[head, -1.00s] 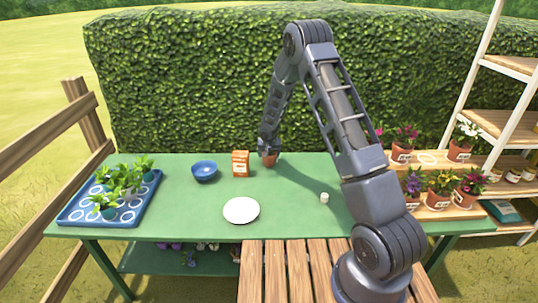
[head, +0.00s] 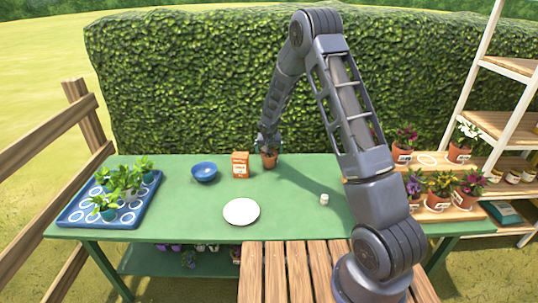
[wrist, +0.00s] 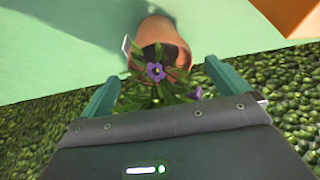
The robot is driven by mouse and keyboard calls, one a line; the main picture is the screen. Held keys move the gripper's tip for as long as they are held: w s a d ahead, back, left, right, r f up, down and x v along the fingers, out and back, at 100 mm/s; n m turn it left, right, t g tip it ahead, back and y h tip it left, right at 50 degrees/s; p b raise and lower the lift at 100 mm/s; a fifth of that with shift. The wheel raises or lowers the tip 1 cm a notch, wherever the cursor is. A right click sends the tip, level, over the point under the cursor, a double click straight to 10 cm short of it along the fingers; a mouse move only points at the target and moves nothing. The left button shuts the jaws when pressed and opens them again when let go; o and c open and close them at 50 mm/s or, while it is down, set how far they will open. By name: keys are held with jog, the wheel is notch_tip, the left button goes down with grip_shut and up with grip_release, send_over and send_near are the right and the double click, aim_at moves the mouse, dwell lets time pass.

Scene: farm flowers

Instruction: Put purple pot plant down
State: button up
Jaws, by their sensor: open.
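The purple pot plant (head: 269,158) stands on the green table near its back edge, just right of an orange box. In the wrist view its terracotta pot (wrist: 160,40) has a white tag, dark soil, green leaves and purple flowers. My gripper (head: 268,140) is above the pot at the plant's top. In the wrist view my gripper (wrist: 160,85) is open, with one teal finger on each side of the foliage. The fingers are apart from the pot. The gripper partly hides the plant in the head view.
An orange box (head: 240,165) stands close to the pot's left. A blue bowl (head: 204,171), a white plate (head: 241,211) and a small white object (head: 324,199) are on the table. A blue tray (head: 75,213) holds seedlings at left. Several potted flowers stand at right. A hedge (head: 190,80) rises behind.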

jog(key=s+d+r, duration=0.6)
jog(key=r, duration=0.4)
jog(key=s+d+r+h, duration=0.1)
jog(key=s+d+r, duration=0.5)
jog(key=r, duration=0.4)
jog(key=s+d+r, duration=0.6)
jog(key=r, duration=0.4)
jog(key=s+d+r, duration=0.2)
jog(key=s, duration=0.7)
jog(key=s+d+r, duration=0.2)
jog(key=s+d, duration=0.1)
jog(key=s, duration=0.6)
jog(key=s+d+r+y, duration=0.1)
jog(key=s+d+r, duration=0.1)
jog(key=s, duration=0.8)
jog(key=shift+d+r, duration=0.3)
jog(key=shift+d, duration=0.45)
